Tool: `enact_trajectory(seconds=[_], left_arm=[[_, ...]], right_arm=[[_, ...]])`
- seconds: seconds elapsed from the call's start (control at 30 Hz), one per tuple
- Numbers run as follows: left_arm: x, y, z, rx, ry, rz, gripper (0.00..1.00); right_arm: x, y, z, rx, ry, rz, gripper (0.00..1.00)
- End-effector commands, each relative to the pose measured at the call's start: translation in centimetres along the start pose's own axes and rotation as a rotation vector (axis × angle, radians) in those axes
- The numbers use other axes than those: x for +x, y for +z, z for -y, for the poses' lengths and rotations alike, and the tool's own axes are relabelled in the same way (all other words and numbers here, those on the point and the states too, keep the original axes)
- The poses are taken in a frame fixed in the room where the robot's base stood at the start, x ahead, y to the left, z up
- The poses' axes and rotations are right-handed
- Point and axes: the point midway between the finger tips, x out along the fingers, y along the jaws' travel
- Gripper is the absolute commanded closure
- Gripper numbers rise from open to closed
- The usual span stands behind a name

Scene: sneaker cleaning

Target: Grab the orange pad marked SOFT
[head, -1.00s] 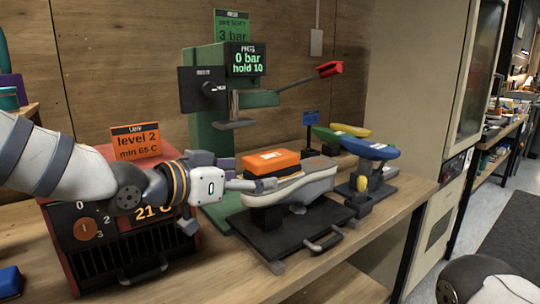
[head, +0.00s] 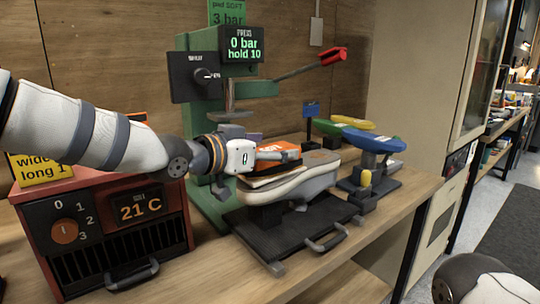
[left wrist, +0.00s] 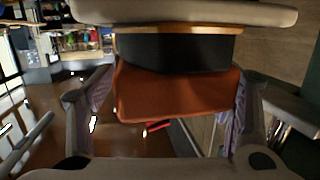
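The orange pad (head: 287,147) with pale lettering sits over the toe of the grey sneaker (head: 310,180), which is on a dark stand. My left gripper (head: 272,157) reaches it from the left and covers its near end. In the left wrist view the orange pad (left wrist: 175,95) lies between the two spread fingers of my left gripper (left wrist: 170,105), with purple finger linings on either side. A slight gap shows at the left finger; contact at the right finger is unclear. My right gripper is out of view.
A green press (head: 205,125) stands behind the sneaker, its display reading 0 bar. A red heater (head: 110,235) reading 21 C stands below my left arm. The bench front right is clear.

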Motion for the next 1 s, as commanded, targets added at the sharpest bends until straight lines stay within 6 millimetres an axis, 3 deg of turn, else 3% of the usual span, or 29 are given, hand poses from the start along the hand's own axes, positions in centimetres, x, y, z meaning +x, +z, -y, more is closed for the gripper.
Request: enact_trajectory(seconds=[0.03,0.17,0.27,0.53,0.7,0.93,1.0], left_arm=[[0.0,0.0,0.0,0.000,0.000,0.001,0.47],[0.0,0.1,0.0,-0.001,0.001,0.001,0.76],[0.0,0.0,0.0,0.000,0.001,0.000,0.84],[-0.1,-0.4,-0.1,-0.001,0.001,-0.001,0.84],[-0.6,-3.2,0.0,0.000,0.000,-0.004,0.84],[-1.4,-10.0,-5.6,0.011,0.002,-0.007,0.84],[-1.2,-10.7,-8.1,0.015,0.003,-0.002,0.84]], right_arm=[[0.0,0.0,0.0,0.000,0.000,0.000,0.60],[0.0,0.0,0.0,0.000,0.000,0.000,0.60],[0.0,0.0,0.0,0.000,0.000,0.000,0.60],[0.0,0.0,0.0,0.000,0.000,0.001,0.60],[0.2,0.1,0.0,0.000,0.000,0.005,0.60],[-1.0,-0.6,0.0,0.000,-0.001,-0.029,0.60],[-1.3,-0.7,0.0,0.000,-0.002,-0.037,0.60]])
